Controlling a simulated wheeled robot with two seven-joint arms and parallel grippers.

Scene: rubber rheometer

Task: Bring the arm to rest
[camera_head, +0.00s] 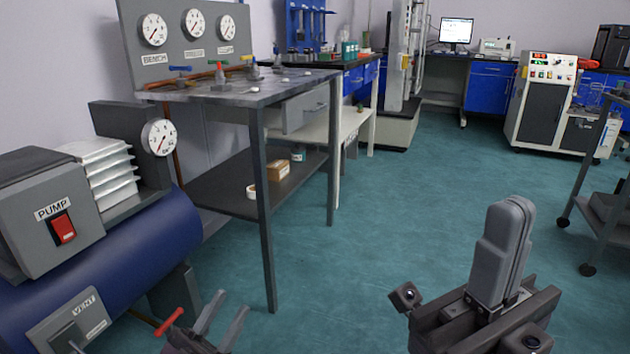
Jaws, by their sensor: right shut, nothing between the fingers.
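My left gripper (232,302) shows at the bottom edge, left of centre. Its two grey fingers stand apart with nothing between them; the rest of it is cut off by the frame. My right gripper (510,215) is at the lower right, pointing up, with its grey fingers together and nothing held. It stands over open teal floor in the picture, apart from all furniture. My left gripper is close to the red lever (170,322) by the compressor in the picture; I cannot tell the gap in depth.
A blue compressor tank (120,255) with a PUMP box (50,205) stands at the left. Behind it is a gauge bench (285,92) with a lower shelf. A wheeled cart (600,215) stands at the right edge. The teal floor (400,210) between is clear.

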